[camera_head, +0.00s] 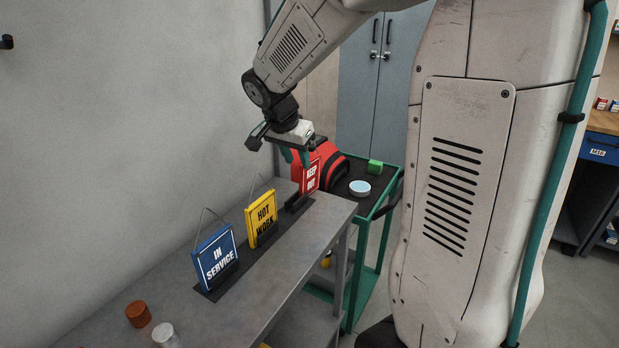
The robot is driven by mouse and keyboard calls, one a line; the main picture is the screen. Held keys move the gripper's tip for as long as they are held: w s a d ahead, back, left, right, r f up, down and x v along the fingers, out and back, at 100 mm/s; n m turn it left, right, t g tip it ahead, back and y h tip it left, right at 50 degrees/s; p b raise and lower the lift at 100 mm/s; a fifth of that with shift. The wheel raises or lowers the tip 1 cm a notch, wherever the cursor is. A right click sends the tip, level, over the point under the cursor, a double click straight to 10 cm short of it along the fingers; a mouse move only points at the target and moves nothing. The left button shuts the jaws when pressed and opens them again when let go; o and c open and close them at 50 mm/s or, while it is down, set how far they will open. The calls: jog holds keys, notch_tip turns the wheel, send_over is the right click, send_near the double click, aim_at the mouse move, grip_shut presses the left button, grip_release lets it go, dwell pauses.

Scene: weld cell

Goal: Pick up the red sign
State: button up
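The red sign (311,176), lettered "KEEP OUT", stands upright in a dark holder (298,205) at the far end of the grey bench (324,217). My gripper (296,158) is pointed down at the top of the red sign. Its two teal fingers show apart, so it looks open. I cannot tell whether a finger touches the sign, and the sign's top edge is partly hidden by the gripper.
A yellow "HOT WORK" sign (262,217) and a blue "IN SERVICE" sign (215,257) stand nearer on the bench, with wire loops on top. A brown cylinder (138,314) and a pale one (165,336) are at the front. A green-framed cart (380,208) with a red bag (330,162) stands behind.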

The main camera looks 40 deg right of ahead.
aim_at(301, 170)
jog(key=x, duration=0.7)
jog(key=shift+w+f, duration=0.1)
jog(key=shift+f, duration=0.05)
grip_shut()
